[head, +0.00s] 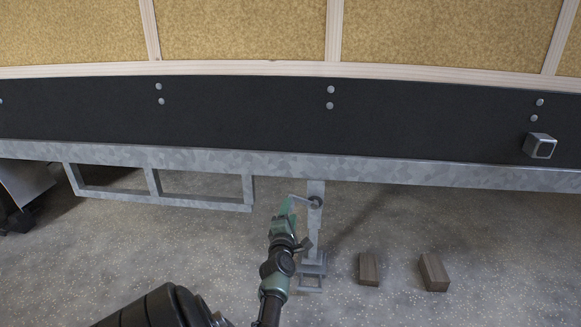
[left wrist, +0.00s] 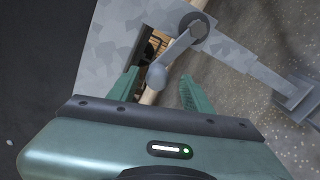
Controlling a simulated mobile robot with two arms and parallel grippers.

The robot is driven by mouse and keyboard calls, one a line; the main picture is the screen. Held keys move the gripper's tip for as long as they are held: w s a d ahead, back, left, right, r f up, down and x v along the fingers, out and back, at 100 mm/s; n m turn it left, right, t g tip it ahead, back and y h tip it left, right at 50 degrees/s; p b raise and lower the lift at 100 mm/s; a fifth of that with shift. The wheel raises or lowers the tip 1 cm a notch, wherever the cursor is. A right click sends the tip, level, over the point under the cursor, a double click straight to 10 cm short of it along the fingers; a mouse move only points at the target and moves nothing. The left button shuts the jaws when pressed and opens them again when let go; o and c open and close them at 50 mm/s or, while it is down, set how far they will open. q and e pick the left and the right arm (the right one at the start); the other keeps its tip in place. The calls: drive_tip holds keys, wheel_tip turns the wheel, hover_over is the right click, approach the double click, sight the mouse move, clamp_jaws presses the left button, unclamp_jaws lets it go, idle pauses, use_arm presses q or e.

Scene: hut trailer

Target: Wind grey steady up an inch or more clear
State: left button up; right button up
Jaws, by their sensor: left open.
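The grey steady (head: 312,240) hangs below the galvanised chassis rail (head: 290,168), with a foot at its lower end near the ground. I cannot tell whether the foot touches what is under it. A round crank hub (head: 316,202) sits near its top; the hub (left wrist: 196,27) and the grey crank arm (left wrist: 178,48) also show in the left wrist view. The crank's rounded knob (left wrist: 156,76) lies between the fingers of my left gripper (left wrist: 160,92), with gaps on both sides. In the head view the left gripper (head: 288,208) is at the crank, open. My right gripper is not seen.
Two brown blocks (head: 369,268) (head: 433,272) stand on the speckled ground right of the steady. A grey metal frame (head: 200,203) hangs below the rail at left. A small metal box (head: 540,146) juts from the black panel (head: 240,115) at right.

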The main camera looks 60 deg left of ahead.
use_arm(q)
drive_tip(key=shift+s+d, duration=0.35)
drive_tip(key=shift+d, duration=0.1)
